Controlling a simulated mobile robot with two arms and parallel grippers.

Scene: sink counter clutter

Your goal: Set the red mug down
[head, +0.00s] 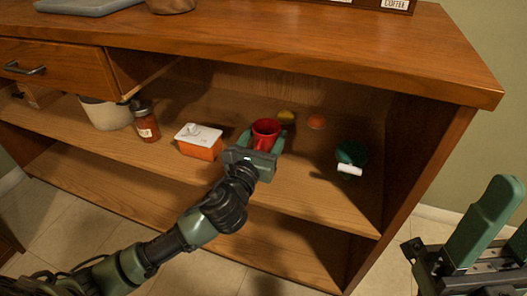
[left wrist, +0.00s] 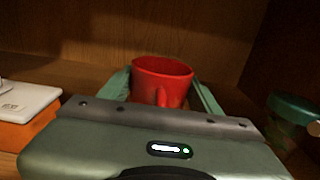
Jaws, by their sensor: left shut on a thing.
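The red mug (head: 265,131) is on the middle shelf level of the wooden cabinet, its open top facing up. My left gripper (head: 263,140) reaches in from the front and is shut on the mug, with a green finger on each side of it. In the left wrist view the mug (left wrist: 162,80) stands upright between the fingers, its lower part hidden by the gripper body. I cannot tell whether its base touches the shelf. My right gripper (head: 493,235) is at the lower right, outside the cabinet, empty with its fingers apart.
An orange box with a white lid (head: 199,141) stands left of the mug, then a jar (head: 145,122) and a pale pot (head: 105,113). A green item (head: 351,155) stands right. Bare shelf (head: 310,165) shows in front.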

